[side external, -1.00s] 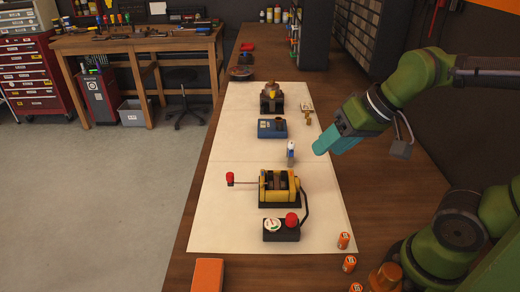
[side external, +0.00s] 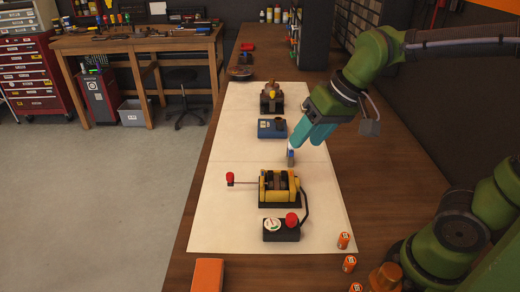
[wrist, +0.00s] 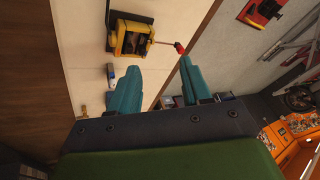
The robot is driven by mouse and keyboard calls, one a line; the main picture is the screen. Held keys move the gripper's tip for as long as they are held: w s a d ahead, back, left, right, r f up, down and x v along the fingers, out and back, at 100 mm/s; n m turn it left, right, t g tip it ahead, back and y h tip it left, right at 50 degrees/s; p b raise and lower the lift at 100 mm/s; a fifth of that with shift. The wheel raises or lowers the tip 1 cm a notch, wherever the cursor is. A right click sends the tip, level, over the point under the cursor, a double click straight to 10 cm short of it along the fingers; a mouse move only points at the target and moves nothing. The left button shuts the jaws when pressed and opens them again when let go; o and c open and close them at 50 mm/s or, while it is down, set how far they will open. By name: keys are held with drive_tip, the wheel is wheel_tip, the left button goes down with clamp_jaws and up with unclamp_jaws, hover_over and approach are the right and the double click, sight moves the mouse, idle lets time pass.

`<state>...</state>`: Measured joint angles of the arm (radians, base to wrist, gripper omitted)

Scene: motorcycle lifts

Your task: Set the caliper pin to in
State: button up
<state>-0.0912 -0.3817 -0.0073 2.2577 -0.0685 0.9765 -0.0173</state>
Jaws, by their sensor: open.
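A yellow and black device (side external: 279,187) stands on the white mat; it also shows in the wrist view (wrist: 130,38). A thin rod with a red knob (side external: 230,179) sticks out of its left side, and the knob shows in the wrist view (wrist: 180,48). This rod looks like the caliper pin, but no label is readable. The knob stands well apart from the yellow body. My gripper (side external: 304,144) is open and empty, with teal fingers apart in the wrist view (wrist: 156,68). It is above the mat, behind and right of the device, touching neither device nor knob.
A blue box (side external: 272,128) and a dark fixture (side external: 272,98) are farther back. A control box with gauge and red button (side external: 281,229) is in front. The mat's left side is clear.

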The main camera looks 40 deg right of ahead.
sight(230, 174)
drive_tip(key=shift+w+a+f+n+g+h, duration=0.5)
drive_tip(key=shift+w+a+g, duration=0.95)
drive_tip(key=shift+w, duration=3.2)
drive_tip(key=shift+w+a+f+n+g+h, duration=0.1)
drive_tip(key=shift+w+a+n+g+h, duration=1.2)
drive_tip(key=shift+w, duration=3.35)
drive_tip(key=shift+m+t+y, duration=0.3)
drive_tip(key=shift+t+y, duration=0.05)
drive_tip(key=shift+y, duration=0.35)
drive_tip(key=f, duration=1)
drive_tip(key=a+f, duration=0.1)
drive_tip(key=f, duration=0.5)
drive_tip(key=shift+r, duration=0.1)
clamp_jaws()
